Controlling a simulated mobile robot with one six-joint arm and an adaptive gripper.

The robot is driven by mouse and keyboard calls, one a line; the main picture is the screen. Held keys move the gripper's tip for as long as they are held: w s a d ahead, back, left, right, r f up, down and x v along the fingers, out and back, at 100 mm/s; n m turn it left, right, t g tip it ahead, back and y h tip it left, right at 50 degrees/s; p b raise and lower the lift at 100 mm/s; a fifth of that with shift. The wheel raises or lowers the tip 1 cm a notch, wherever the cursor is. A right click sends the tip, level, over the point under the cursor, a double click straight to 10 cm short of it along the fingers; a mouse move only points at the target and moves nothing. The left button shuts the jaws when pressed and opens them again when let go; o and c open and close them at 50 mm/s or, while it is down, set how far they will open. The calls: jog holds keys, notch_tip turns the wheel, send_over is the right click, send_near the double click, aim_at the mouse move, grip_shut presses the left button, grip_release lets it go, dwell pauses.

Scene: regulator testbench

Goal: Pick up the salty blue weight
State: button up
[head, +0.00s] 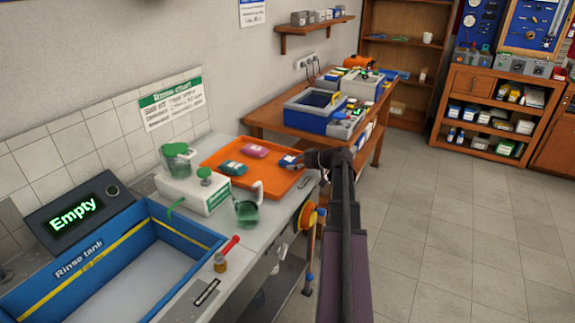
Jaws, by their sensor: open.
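An orange tray (262,186) lies on the grey counter. A small blue block (288,161), which looks like the blue weight, sits at the tray's right side. Whether it has salt on it is too small to tell. A pink block (255,150) and a dark green block (233,168) also lie on the tray. My gripper (303,160) is at the tray's right edge, close beside the blue block, and open. My gripper partly hides the block's right side, and I cannot tell whether they touch.
A blue rinse tank (213,240) with an "Empty" display (75,218) is at the left front. A wooden bench (268,117) with equipment is behind. The tiled floor at right is clear.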

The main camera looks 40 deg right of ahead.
jog(key=shift+c, duration=0.2)
dwell(0.3)
jog(key=c, duration=1.1)
jog(key=shift+o, duration=0.2)
jog(key=shift+r, duration=0.25)
notch_tip(320, 180, up, 4)
jog(key=p, duration=0.4)
jog(key=shift+f, duration=0.25)
jog(key=s+a, duration=0.2)
jog(key=s, duration=0.5)
jog(key=s+a+r+p, duration=0.1)
jog(key=s+a, duration=0.1)
jog(key=s, duration=0.6)
jog(key=shift+s+a, duration=0.15)
jog(key=shift+a, duration=0.2)
